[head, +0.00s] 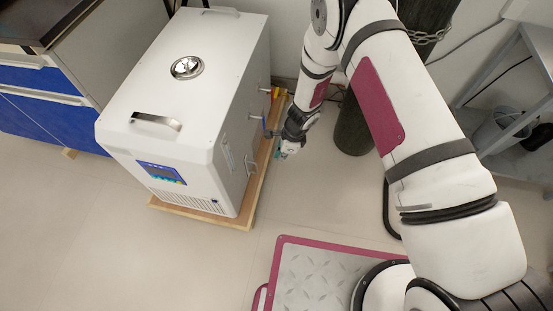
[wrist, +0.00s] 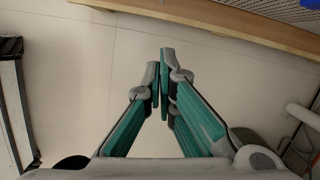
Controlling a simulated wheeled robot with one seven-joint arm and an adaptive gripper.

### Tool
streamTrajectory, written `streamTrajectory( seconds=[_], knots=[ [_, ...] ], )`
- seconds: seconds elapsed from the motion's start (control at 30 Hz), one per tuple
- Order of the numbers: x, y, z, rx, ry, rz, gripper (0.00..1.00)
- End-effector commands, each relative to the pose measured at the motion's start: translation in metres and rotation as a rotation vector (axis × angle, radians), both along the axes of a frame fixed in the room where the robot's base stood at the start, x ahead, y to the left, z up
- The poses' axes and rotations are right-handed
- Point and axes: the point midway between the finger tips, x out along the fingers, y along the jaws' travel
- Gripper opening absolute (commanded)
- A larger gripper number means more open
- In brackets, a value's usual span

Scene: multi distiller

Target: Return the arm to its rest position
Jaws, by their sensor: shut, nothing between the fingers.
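My arm reaches from the lower right up to the top of the head view, then bends down towards the floor. My gripper (head: 290,148) hangs low beside the right side of the white machine. In the wrist view my gripper (wrist: 160,72) has its two green and grey fingers together at the tips, with nothing between them. Bare floor shows beyond the fingertips.
The white machine (head: 190,85) stands on a wooden pallet (head: 240,215) with hose fittings on its right side. A dark gas cylinder (head: 352,128) with a chain stands behind my arm. A grey rack (head: 505,70) is at right, blue drawers (head: 45,100) at left. Front-left floor is clear.

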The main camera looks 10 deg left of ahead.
Motion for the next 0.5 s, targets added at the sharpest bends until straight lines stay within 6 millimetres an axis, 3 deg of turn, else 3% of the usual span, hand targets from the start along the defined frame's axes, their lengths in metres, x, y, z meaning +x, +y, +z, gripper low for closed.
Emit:
streamTrajectory(
  seconds=[0.5],
  knots=[
    [0.005,-0.002,0.023,0.01,-0.007,0.015,0.0]
  ],
)
